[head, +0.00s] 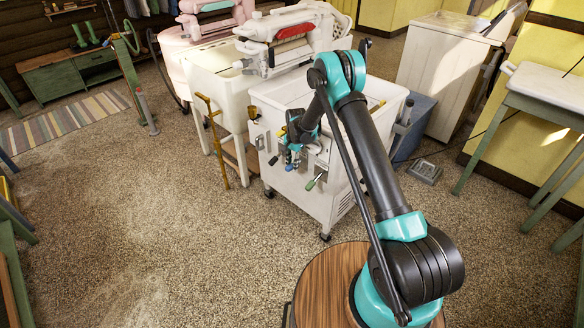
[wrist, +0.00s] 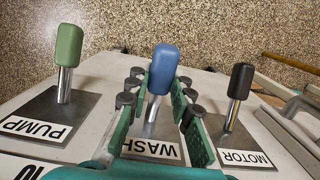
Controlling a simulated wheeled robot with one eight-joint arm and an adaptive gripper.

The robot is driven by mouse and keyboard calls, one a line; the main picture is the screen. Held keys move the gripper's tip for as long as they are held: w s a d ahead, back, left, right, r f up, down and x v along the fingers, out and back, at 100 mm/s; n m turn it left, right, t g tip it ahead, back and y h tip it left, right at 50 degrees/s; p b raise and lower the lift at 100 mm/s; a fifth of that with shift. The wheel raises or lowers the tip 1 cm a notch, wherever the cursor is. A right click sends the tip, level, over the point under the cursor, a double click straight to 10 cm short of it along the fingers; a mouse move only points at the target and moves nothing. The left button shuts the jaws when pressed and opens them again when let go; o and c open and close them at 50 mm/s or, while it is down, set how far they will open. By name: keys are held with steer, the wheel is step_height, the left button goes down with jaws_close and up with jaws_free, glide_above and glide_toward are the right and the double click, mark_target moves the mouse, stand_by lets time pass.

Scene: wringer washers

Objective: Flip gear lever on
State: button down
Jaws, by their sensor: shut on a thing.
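In the wrist view, a lever with a blue knob (wrist: 163,66) and metal shaft stands on a plate labelled WASH. My gripper (wrist: 160,92) has its teal, dark-padded fingers on both sides of this lever and is shut on it. A green-knobbed lever (wrist: 68,46) labelled PUMP stands to the left, and a black-knobbed lever (wrist: 239,82) labelled MOTOR to the right, both clear of the fingers. No label reads GEAR. In the head view, my gripper (head: 292,152) is at the front panel of the white washer (head: 330,196), and the green lever (head: 314,181) shows lower right of it.
A cream tub on legs (head: 222,98) and a tan crutch-like stick (head: 215,140) stand left of the washer. A blue box (head: 412,125) is behind its right side, and a white table (head: 545,88) is farther right. The floor at front left is clear.

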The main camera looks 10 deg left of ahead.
mark_target(292, 164)
steer(key=c, duration=1.3)
jaws_free()
step_height(292, 164, up, 10)
